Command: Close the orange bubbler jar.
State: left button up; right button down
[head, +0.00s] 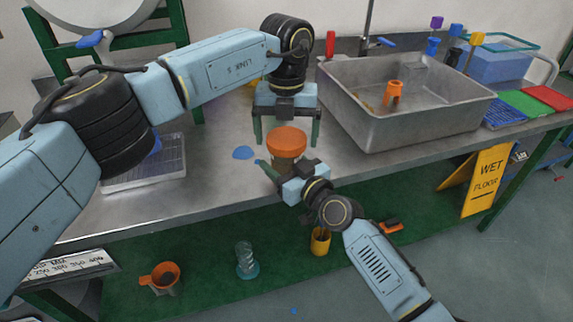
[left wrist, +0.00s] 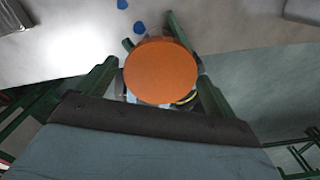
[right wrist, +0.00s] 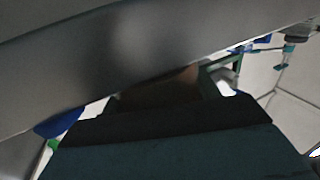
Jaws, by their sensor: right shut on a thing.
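The bubbler jar (head: 286,163) stands near the front edge of the metal table, with a wide orange lid (head: 287,139) at its top. Whether the lid is fully seated cannot be told. My left gripper (head: 287,145) points down over the lid, its green fingers spread on either side, apparently without gripping it. In the left wrist view the round lid (left wrist: 161,71) lies between the open fingers and hides most of the jar. My right gripper (head: 277,172) comes from the front and is shut on the jar body, which shows dim and brownish in the right wrist view (right wrist: 165,88).
A metal basin (head: 400,125) with an orange piece (head: 393,94) inside stands right of the jar. A blue spot (head: 243,153) lies left of the jar. A tray (head: 150,168) is further left. The green lower shelf (head: 200,262) holds an orange funnel-like cup (head: 161,276) and glassware (head: 246,262).

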pick_arm(q)
jog(key=c, duration=0.9)
jog(key=m, duration=0.5)
jog(key=shift+c, duration=0.2)
jog(key=m, duration=0.6)
jog(key=shift+m, duration=0.3)
jog(key=o, duration=1.1)
jog(key=shift+r, duration=2.25)
jog(key=shift+c, duration=0.4)
